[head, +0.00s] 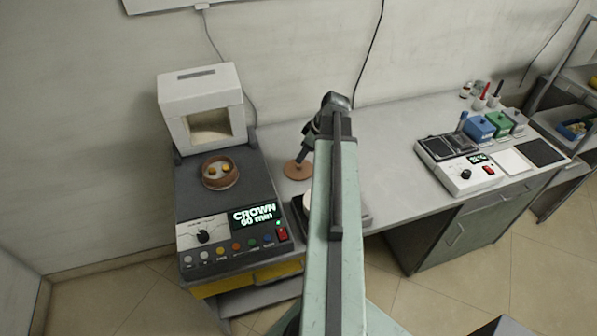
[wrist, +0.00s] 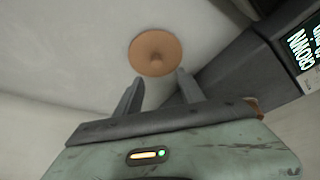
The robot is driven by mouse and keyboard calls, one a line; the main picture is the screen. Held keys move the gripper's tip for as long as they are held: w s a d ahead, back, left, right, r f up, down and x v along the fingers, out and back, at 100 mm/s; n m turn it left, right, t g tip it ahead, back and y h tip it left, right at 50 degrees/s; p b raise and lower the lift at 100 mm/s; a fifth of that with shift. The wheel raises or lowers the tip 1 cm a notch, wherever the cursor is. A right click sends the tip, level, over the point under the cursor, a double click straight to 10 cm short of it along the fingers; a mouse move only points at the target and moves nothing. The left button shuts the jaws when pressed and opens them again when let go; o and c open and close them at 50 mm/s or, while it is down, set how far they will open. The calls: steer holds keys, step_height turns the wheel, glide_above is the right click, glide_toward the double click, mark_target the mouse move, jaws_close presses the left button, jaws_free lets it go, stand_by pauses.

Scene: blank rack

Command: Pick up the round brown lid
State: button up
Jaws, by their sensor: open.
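The round brown lid (head: 298,170) lies on the grey worktop, just right of the dark machine in the head view. In the head view my gripper (head: 303,158) is over the lid's area, partly hidden by my arm.

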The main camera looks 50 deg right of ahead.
mark_target(299, 167)
steer(key=b+x, duration=0.3)
steer(key=x, duration=0.1)
steer(key=b+x, duration=0.2)
steer(key=x, duration=0.1)
steer(key=shift+s+d+f+b, duration=0.15)
steer(key=shift+s+d+b, duration=0.1)
steer(key=shift+d+b, duration=0.15)
steer(key=shift+c, duration=0.4)
jaws_close()
